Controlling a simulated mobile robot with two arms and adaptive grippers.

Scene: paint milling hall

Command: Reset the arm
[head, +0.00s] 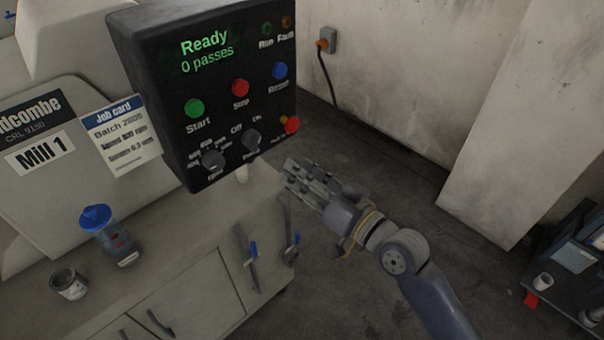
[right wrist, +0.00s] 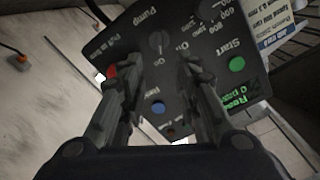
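My right gripper (head: 306,180) is in the head view just right of and below the black control panel (head: 152,80), apart from anything I can see it hold. In the right wrist view its two fingers (right wrist: 160,75) stand apart with the panel showing between them, so it is open and empty. The panel display reads "Ready, 0 passes". It carries a green Start button (head: 194,108), a red Stop button (head: 240,88), a blue button (head: 280,71), two dark knobs and a red button (head: 291,125) at the lower right corner. My left gripper is not in view.
The mill cabinet (head: 190,292) has a blue-lidded jar (head: 118,244) and an open can (head: 69,284) on its top. Blue-marked handles hang on its side. A wall socket (head: 326,41) with a cable is behind. A dark cart (head: 566,262) stands right. The floor between is clear.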

